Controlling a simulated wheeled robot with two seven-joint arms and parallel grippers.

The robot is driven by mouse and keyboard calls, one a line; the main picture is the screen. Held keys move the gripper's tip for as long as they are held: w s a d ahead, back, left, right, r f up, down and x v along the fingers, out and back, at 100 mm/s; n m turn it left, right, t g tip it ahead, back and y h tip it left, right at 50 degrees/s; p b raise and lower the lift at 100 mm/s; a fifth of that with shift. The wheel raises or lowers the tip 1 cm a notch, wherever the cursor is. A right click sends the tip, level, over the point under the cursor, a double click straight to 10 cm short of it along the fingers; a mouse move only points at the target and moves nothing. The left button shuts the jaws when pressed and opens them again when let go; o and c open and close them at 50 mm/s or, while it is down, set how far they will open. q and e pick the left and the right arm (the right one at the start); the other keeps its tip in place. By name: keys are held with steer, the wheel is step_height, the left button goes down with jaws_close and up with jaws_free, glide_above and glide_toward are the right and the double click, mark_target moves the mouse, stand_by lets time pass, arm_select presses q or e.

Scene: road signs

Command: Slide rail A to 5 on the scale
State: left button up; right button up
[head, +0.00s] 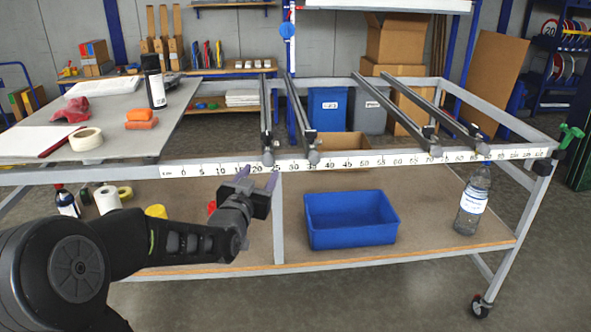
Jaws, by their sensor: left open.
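Several dark rails lie front to back across the grey frame. I see no letter on them, so I cannot tell which is rail A by marking. The leftmost rail (265,115) ends in a grey knob at the front bar, around 20 to 25 on the scale. A second rail (298,112) ends a little right of it, near 35. The white scale (228,168) runs along the front bar, with small numbers rising rightward; 5 lies near its left end. My left gripper (257,177) is open and empty, just in front of and below the leftmost rail's front end. My right gripper is not in view.
Two more rails (395,108) (440,108) lie further right. A grey board (120,120) with tape, a bottle and orange blocks covers the frame's left. A blue crate (350,235) and a water bottle (473,205) stand on the lower shelf.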

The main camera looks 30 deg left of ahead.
mark_target(268, 164)
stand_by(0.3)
arm_select(q)
steer(key=shift+w+a, duration=0.1)
steer(key=x, duration=0.7)
steer(key=shift+w+a, duration=0.1)
steer(key=shift+w, duration=0.25)
steer(key=shift+c, duration=0.4)
jaws_close()
steer(key=shift+f, duration=0.1)
